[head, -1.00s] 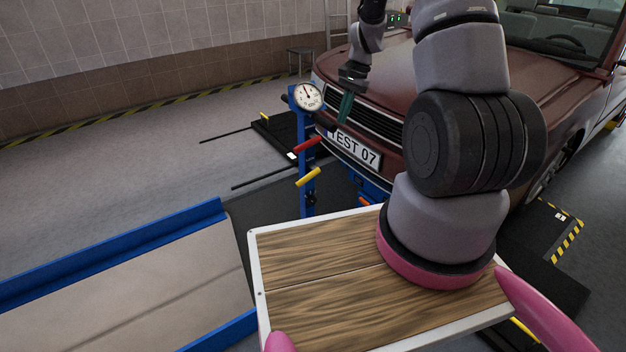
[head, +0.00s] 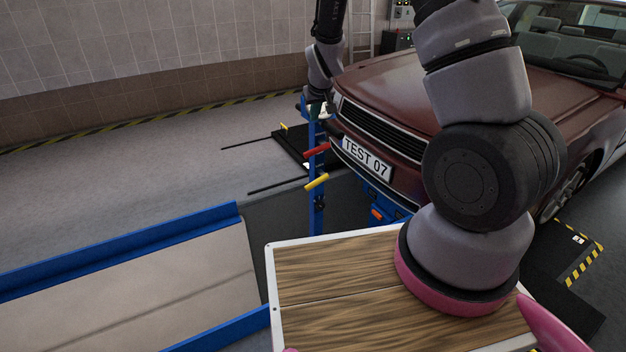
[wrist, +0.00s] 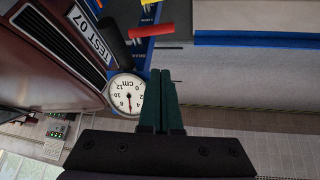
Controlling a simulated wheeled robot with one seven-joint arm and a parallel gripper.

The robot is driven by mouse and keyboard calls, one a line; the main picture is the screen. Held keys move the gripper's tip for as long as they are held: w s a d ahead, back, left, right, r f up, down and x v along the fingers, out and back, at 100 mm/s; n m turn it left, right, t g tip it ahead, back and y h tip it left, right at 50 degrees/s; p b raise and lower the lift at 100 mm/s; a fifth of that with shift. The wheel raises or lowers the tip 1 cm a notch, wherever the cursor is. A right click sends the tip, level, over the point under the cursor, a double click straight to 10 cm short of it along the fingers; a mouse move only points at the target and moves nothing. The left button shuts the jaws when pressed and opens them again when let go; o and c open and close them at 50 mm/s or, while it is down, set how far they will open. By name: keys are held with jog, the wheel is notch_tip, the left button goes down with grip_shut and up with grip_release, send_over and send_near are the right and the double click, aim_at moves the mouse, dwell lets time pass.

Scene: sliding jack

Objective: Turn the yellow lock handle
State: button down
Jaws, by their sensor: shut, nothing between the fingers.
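The yellow lock handle (head: 317,181) sticks out from the blue post (head: 319,200), below a red handle (head: 316,151). In the wrist view a sliver of yellow (wrist: 150,2) shows at the top edge, beyond the red handle (wrist: 152,29). My gripper (head: 317,108) is near the top of the post, above both handles and apart from the yellow one. In the wrist view its green fingers (wrist: 160,78) are together and empty, beside the round cm gauge (wrist: 126,97). The gripper mostly hides the gauge in the head view.
A dark red car (head: 395,95) with plate TEST 07 stands close behind and right of the post. A black grip (wrist: 112,42) lies between the car and the red handle in the wrist view. A blue-edged ramp (head: 120,290) is at left.

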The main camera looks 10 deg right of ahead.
notch_tip(320, 180, down, 17)
jog(key=w+a+n+h, duration=0.1)
jog(key=w+a+n, duration=0.1)
jog(key=n, duration=0.1)
send_over(312, 186)
jog(key=a, duration=0.1)
jog(key=shift+t, duration=0.3)
jog(key=f, duration=0.7)
jog(key=shift+a+f, duration=0.2)
jog(key=shift+f, duration=0.1)
jog(key=f, duration=0.1)
jog(key=d+f, duration=0.1)
jog(key=f, duration=0.1)
jog(key=shift+w+f, duration=0.1)
jog(key=shift+f, duration=0.1)
jog(key=shift+d+f, duration=0.2)
jog(key=shift+f, duration=0.3)
jog(key=shift+f+h, duration=0.15)
jog(key=shift+h, duration=0.15)
